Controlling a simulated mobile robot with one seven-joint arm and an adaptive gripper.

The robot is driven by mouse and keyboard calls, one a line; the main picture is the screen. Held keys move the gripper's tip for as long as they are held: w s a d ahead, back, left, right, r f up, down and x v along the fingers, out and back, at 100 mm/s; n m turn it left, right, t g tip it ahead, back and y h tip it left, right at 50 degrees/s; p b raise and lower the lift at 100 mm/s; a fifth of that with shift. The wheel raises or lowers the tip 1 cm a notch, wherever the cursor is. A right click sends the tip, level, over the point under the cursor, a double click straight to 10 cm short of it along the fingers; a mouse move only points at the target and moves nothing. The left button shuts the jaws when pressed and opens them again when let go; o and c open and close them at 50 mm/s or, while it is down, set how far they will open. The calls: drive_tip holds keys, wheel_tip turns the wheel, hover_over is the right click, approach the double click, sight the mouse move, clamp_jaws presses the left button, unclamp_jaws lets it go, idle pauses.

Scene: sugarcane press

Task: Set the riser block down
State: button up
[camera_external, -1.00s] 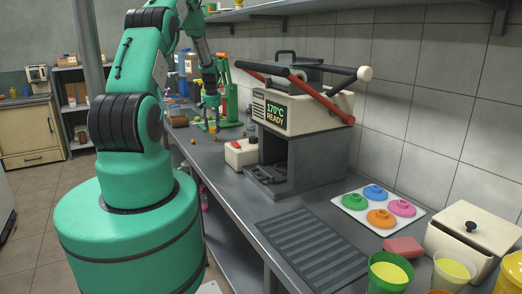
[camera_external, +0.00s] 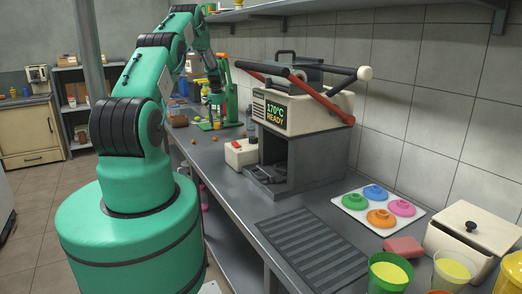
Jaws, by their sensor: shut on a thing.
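My green arm reaches away from the camera over the far part of the counter. My gripper (camera_external: 213,82) is small and dark there, close to the green-framed hand press (camera_external: 230,103) and largely lost against the things behind it. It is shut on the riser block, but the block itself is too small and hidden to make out. I cannot tell whether the block touches the counter.
The counter (camera_external: 215,160) holds a heated press (camera_external: 290,130) with long handles, a small cream-and-red box (camera_external: 241,153) and a few small round things near the far end. A ribbed mat (camera_external: 310,245), a tray of coloured knobs (camera_external: 350,200) and cups (camera_external: 390,272) stand nearer.

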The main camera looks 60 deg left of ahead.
sight(218, 124)
drive_tip(key=shift+f, duration=0.1)
drive_tip(key=shift+f+b, duration=0.35)
drive_tip(key=shift+f, duration=1.25)
drive_tip(key=shift+c, duration=0.2)
drive_tip(key=shift+f, duration=0.1)
drive_tip(key=o, duration=1.2)
drive_tip(key=r, duration=0.4)
drive_tip(key=d+r+p, duration=0.1)
drive_tip(key=r, duration=0.7)
drive_tip(key=shift+s+d+p, duration=0.15)
drive_tip(key=shift+s+p, duration=0.15)
drive_tip(key=shift+p, duration=0.1)
drive_tip(key=shift+r, duration=0.1)
